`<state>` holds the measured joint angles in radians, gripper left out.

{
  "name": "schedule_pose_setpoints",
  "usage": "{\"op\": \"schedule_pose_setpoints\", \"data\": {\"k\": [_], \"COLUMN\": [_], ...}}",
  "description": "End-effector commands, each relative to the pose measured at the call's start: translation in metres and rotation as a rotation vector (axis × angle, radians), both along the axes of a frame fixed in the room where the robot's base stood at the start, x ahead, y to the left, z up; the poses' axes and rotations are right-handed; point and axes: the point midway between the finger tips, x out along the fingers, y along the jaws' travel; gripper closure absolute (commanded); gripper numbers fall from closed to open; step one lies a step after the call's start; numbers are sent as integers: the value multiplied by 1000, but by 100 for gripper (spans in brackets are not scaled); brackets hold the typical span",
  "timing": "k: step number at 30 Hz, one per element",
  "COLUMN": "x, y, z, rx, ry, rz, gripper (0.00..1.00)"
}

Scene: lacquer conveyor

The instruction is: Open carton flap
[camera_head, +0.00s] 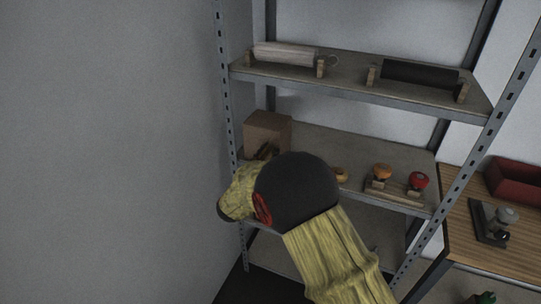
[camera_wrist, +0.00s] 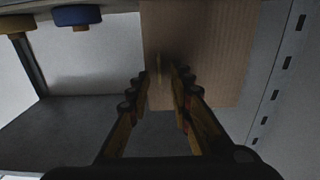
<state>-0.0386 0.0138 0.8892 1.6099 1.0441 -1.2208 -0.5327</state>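The brown cardboard carton (camera_head: 268,128) stands at the left end of the middle shelf. In the wrist view the carton (camera_wrist: 222,50) fills the upper middle as a broad corrugated face. My gripper (camera_head: 266,153) is in front of the carton, partly hidden by my arm. In the wrist view my gripper's (camera_wrist: 161,75) two fingers point at the carton face with a gap between their tips. A thin upright tan strip or edge shows by the fingertips. I cannot tell whether it is the flap or whether a finger touches it.
The middle shelf (camera_head: 340,143) also holds an orange-topped piece (camera_head: 382,171) and a red one (camera_head: 419,181) on wooden blocks. Rolls lie on the upper shelf. A shelf upright (camera_head: 227,90) stands close left of the carton. A wooden bench (camera_head: 465,240) is at right.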

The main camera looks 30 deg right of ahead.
Motion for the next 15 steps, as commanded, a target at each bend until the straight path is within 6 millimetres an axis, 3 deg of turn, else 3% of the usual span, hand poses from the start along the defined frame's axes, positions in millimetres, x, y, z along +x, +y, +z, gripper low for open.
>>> {"op": "schedule_pose_setpoints", "data": {"k": [11, 15], "x": [4, 4], "y": [-6, -6], "z": [0, 0], "rx": [-1, -1], "ry": [1, 1], "rz": [1, 1], "gripper": [79, 87]}}
